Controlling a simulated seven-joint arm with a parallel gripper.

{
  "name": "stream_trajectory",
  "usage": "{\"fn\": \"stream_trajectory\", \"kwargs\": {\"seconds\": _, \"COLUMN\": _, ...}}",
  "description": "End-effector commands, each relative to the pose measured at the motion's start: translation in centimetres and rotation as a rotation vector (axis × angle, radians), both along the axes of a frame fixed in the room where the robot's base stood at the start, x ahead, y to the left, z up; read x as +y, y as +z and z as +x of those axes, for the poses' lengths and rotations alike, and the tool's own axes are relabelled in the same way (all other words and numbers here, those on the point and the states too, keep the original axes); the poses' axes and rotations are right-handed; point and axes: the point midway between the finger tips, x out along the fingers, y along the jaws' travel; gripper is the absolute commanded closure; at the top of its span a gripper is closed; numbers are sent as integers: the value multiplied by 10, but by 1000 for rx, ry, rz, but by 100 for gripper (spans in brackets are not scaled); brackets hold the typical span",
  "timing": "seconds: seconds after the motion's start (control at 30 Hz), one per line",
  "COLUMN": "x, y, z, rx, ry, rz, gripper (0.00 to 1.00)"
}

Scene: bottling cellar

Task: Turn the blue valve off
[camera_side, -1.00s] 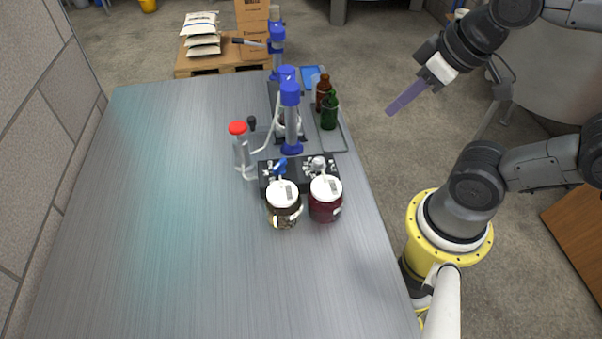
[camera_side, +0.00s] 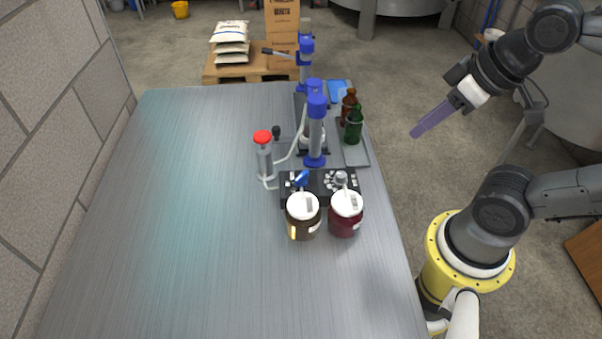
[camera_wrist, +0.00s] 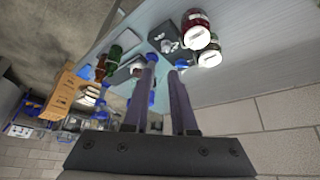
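A black block (camera_side: 321,200) on the metal table carries two valves. The blue valve (camera_side: 301,179) has a blue handle, slanted in the side view, and is on the left. A grey valve (camera_side: 341,177) is on the right. My gripper (camera_side: 415,135) is in the air to the right of the table, well apart from the block, its long purple fingers pointing down and left. In the wrist view a gap shows between the two fingers (camera_wrist: 165,62), with nothing held. The blue handle's exact angle is too small to tell in the wrist view.
Two white-lidded jars, one dark (camera_side: 303,222) and one red (camera_side: 346,220), stand directly in front of the block. Behind are blue-capped posts (camera_side: 316,130), a red-topped cylinder (camera_side: 264,155) and brown and green bottles (camera_side: 354,125) on a tray. The table's left half is clear.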

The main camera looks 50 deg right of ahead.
Motion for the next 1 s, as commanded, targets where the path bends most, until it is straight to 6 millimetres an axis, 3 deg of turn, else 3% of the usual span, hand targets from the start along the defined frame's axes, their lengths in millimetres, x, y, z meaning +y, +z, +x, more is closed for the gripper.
{"fn": "stream_trajectory", "kwargs": {"seconds": 0.03, "x": -1, "y": -1, "z": -1, "rx": 8, "ry": 28, "rz": -17, "gripper": 64}}
{"fn": "stream_trajectory", "kwargs": {"seconds": 0.1, "x": -3, "y": 3, "z": -2, "rx": 13, "ry": 87, "rz": -60, "gripper": 54}}
{"fn": "stream_trajectory", "kwargs": {"seconds": 0.23, "x": -11, "y": 22, "z": 9, "rx": 39, "ry": 245, "rz": -181, "gripper": 54}}
{"fn": "stream_trajectory", "kwargs": {"seconds": 0.57, "x": -4, "y": 45, "z": 74, "rx": 233, "ry": 718, "rz": -435, "gripper": 54}}
{"fn": "stream_trajectory", "kwargs": {"seconds": 0.77, "x": 26, "y": 36, "z": 132, "rx": 385, "ry": 1042, "rz": -569, "gripper": 54}}
{"fn": "stream_trajectory", "kwargs": {"seconds": 1.0, "x": 85, "y": -6, "z": 187, "rx": 551, "ry": 1347, "rz": -682, "gripper": 54}}
